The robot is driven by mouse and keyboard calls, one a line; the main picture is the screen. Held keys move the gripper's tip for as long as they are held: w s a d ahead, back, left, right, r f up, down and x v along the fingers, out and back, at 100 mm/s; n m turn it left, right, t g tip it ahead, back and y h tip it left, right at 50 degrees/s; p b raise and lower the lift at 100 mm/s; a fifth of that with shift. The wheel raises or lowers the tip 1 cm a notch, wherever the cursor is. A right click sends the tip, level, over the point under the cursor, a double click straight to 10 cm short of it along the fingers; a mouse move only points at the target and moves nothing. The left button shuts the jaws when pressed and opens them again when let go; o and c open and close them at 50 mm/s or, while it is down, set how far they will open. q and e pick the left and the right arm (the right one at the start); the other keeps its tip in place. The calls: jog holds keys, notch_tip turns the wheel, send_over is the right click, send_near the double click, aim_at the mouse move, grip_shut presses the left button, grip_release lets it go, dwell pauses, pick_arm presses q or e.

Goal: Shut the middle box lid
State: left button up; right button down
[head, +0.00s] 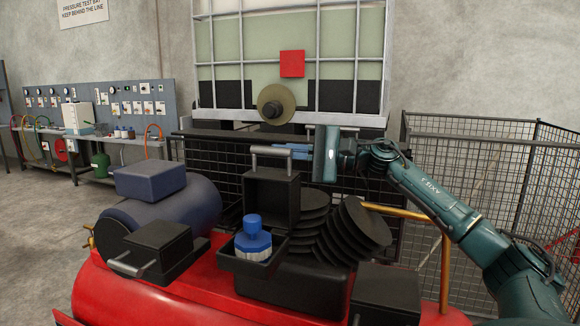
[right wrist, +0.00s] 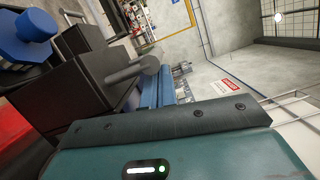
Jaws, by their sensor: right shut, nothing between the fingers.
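The middle box (head: 282,275) is black and its lid (head: 271,192) stands open, upright at the back, with a grey bar handle (head: 270,151) on top. A blue knobbed part (head: 253,238) with a pale lower section sits in the open box. My right gripper (head: 281,148) is shut and empty, its blue fingers level with the handle, close by its right end. The right wrist view shows the fingers (right wrist: 158,88) beside the handle (right wrist: 130,71) and lid (right wrist: 88,78); I cannot tell whether they touch. My left gripper is out of view.
A closed black box with a handle (head: 157,246) stands at the left, another black box (head: 386,292) at the right. Black discs (head: 359,227) lean right of the open lid. Below is a red tank (head: 205,297). A mesh fence (head: 213,165) stands behind.

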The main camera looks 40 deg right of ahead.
jog(key=s+a+f+n+g+h+b, duration=0.1)
jog(key=s+a+n+b, duration=0.35)
jog(key=a, duration=0.25)
jog(key=s+a+f+n+h+b, duration=0.1)
jog(key=s+a+f+n+b, duration=0.15)
jog(key=a+n+b, duration=0.35)
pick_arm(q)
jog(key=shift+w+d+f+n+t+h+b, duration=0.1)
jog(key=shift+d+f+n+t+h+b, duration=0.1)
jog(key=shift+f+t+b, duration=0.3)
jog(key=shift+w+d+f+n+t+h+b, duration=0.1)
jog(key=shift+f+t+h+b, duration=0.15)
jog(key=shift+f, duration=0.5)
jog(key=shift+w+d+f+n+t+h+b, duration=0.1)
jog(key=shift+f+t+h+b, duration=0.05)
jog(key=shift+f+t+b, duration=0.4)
pick_arm(e)
jog(key=s+a+f+n+h, duration=0.2)
jog(key=a+f+n, duration=0.3)
jog(key=f, duration=0.1)
jog(key=shift+s+a, duration=0.25)
jog(key=shift+s, duration=0.05)
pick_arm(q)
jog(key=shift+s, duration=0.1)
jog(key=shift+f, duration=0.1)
